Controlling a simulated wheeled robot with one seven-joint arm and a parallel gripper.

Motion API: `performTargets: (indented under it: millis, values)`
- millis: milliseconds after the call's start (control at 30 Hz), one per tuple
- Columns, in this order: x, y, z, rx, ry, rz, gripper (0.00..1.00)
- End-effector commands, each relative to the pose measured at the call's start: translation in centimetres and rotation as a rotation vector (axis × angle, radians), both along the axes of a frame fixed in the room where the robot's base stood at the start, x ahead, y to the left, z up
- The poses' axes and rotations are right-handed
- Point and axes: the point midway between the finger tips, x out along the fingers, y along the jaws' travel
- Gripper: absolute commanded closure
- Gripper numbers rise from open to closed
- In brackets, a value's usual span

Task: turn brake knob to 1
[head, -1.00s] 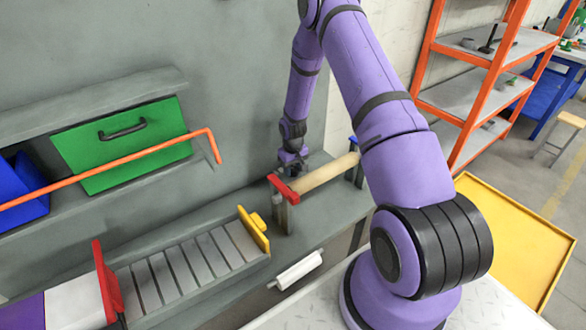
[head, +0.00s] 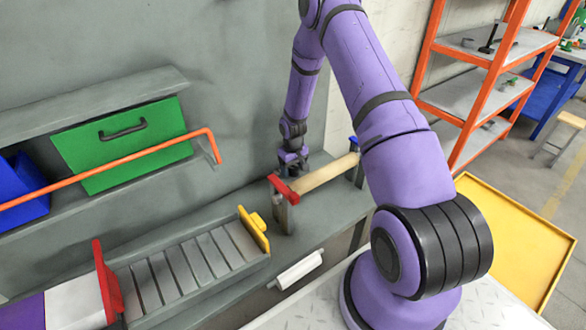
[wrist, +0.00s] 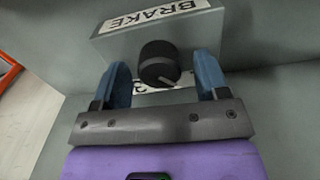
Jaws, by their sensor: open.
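In the wrist view a round black brake knob (wrist: 158,62) sits on a grey block (wrist: 222,32) with a white BRAKE label (wrist: 155,17) above it. A light pointer line shows on the knob's lower right edge. A second white label (wrist: 150,87) lies below the knob, partly covered, and its digits are hard to read. My gripper (wrist: 163,75) is open, with one blue finger on each side of the knob and a gap to both. In the head view my gripper (head: 292,165) is small at the wall behind the roller; the knob cannot be made out there.
A beige roller (head: 325,174) with a red end bracket (head: 283,190) stands in front of my gripper. An orange bar (head: 120,168) crosses a green bin (head: 125,145) at left. A slatted conveyor (head: 190,268) lies lower left. An orange shelf (head: 480,85) stands at right.

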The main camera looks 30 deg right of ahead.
Motion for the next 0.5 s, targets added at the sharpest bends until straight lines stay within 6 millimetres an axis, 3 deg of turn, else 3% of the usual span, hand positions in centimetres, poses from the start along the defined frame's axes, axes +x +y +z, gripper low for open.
performTargets:
  millis: [167, 500]
  values:
    - [0.1, 0.0, 2.1, -0.001, -0.004, -0.001, 0.32]
    - [0.1, -0.1, 8.2, -0.001, -0.003, -0.001, 0.32]
